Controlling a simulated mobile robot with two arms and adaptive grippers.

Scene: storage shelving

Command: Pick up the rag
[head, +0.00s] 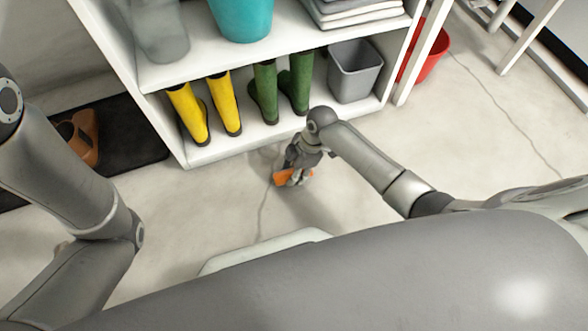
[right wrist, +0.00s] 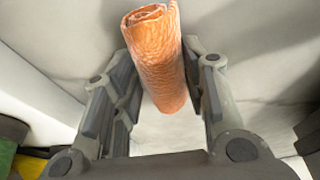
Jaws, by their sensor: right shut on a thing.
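The rag is an orange, rolled-up cloth (right wrist: 158,62) between the two fingers of my right gripper (right wrist: 160,85) in the right wrist view. The fingers press on it from both sides, and its rolled end sticks out past them. In the head view, a bit of the orange rag (head: 281,178) shows beside my right gripper (head: 298,176), low in front of the shelf. The gripper hides most of it there. I cannot tell whether the rag touches the floor. My left arm shows at the left of the head view, but its gripper is not in view.
A white shelf (head: 225,148) stands just ahead, with yellow boots (head: 188,112), green boots (head: 300,78) and a grey bin (head: 355,72) on its bottom board. A red bucket (head: 432,62) is at the right. A black mat (head: 125,132) with brown shoes lies left.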

